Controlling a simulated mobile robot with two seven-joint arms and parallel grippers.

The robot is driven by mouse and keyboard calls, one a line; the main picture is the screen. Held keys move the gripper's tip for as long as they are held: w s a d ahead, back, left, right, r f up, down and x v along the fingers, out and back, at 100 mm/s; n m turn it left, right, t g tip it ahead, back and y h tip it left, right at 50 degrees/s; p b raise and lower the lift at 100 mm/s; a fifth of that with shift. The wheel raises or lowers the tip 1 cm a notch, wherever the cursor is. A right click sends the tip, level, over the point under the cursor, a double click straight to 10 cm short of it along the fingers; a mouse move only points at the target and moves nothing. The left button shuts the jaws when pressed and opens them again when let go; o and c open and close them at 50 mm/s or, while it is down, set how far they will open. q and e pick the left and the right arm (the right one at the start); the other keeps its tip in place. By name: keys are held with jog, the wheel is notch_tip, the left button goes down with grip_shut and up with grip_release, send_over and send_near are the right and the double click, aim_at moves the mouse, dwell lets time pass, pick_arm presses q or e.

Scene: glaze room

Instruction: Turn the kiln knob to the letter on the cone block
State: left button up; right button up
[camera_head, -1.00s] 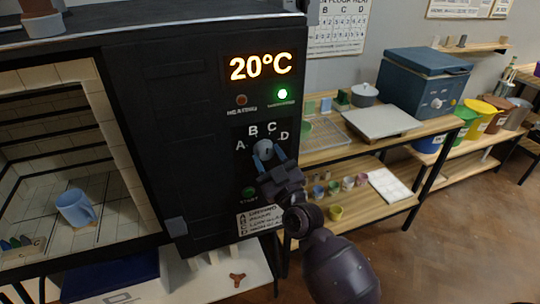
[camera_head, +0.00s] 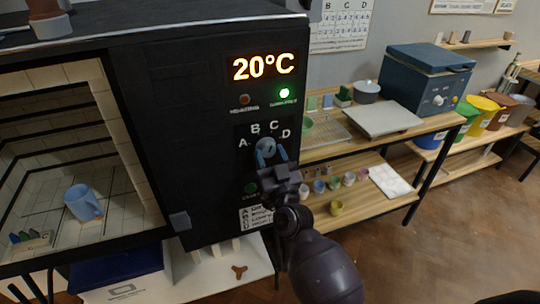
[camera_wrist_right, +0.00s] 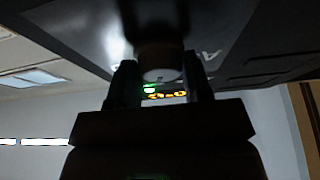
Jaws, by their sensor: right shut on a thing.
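The kiln knob (camera_head: 265,146) is a round blue-grey knob on the black front panel, below the letters A, B, C, D set in an arc. In the right wrist view the knob (camera_wrist_right: 160,60) sits between the dark fingers (camera_wrist_right: 160,82). Which letter its pointer faces I cannot tell. The cone block (camera_head: 30,243), with several small coloured cones, stands inside the open kiln at far left; its letter is too small to read surely. My left gripper is not in view.
A blue mug (camera_head: 82,203) stands on the kiln floor. The display (camera_head: 263,67) reads 20°C, and a green lamp (camera_head: 284,93) is lit. A green button (camera_head: 251,188) is below the knob. A wooden shelf table (camera_head: 345,150) stands close on the right.

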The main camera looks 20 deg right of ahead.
jog(key=o, duration=0.9)
jog(key=shift+b+v, duration=0.65)
jog(key=shift+v, duration=4.75)
